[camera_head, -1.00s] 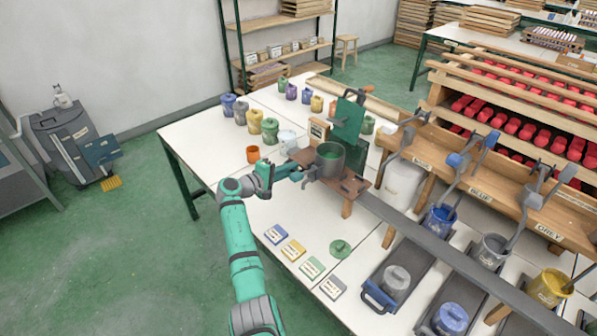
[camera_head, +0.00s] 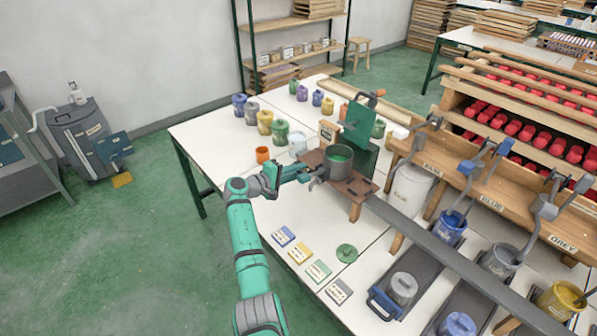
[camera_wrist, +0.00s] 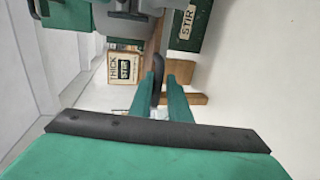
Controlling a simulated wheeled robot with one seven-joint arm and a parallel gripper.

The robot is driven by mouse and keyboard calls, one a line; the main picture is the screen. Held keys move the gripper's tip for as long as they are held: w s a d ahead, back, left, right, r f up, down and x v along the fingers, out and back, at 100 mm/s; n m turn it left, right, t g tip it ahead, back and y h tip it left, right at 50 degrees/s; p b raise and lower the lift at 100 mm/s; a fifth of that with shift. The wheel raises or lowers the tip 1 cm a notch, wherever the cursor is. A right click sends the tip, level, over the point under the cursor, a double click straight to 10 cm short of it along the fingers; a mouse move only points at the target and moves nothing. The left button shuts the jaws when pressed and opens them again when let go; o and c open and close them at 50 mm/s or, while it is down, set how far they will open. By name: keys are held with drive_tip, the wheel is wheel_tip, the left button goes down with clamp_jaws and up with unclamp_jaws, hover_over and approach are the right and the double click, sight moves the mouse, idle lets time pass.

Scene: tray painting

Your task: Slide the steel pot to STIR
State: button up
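The steel pot (camera_head: 340,172) is a grey cylinder with green paint inside. It stands upright on a brown wooden platform (camera_head: 358,190), in front of a green upright machine (camera_head: 358,125). My gripper (camera_head: 309,175) is at the pot's left side, closed around its dark handle. The wrist view shows the two green fingers (camera_wrist: 167,98) with the dark handle (camera_wrist: 158,72) between them. In that view a STIR label sits on a green block (camera_wrist: 188,25), and a wooden block (camera_wrist: 123,68) reads THICK and STIR. The pot's body is hard to make out there.
An orange cup (camera_head: 262,155) and a white container (camera_head: 298,145) stand left of the pot. Coloured cards (camera_head: 301,252) and a green disc (camera_head: 347,253) lie in front. A grey rail (camera_head: 440,248) runs right from the platform, past a white bucket (camera_head: 411,188).

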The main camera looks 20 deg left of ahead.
drive_tip(key=shift+w+a+r, duration=0.1)
drive_tip(key=shift+w+r, duration=0.15)
drive_tip(key=shift+r, duration=0.25)
drive_tip(key=shift+d+f, duration=0.15)
drive_tip(key=shift+d, duration=0.05)
drive_tip(key=shift+a, duration=0.1)
drive_tip(key=v, duration=1)
drive_tip(key=shift+s, duration=0.4)
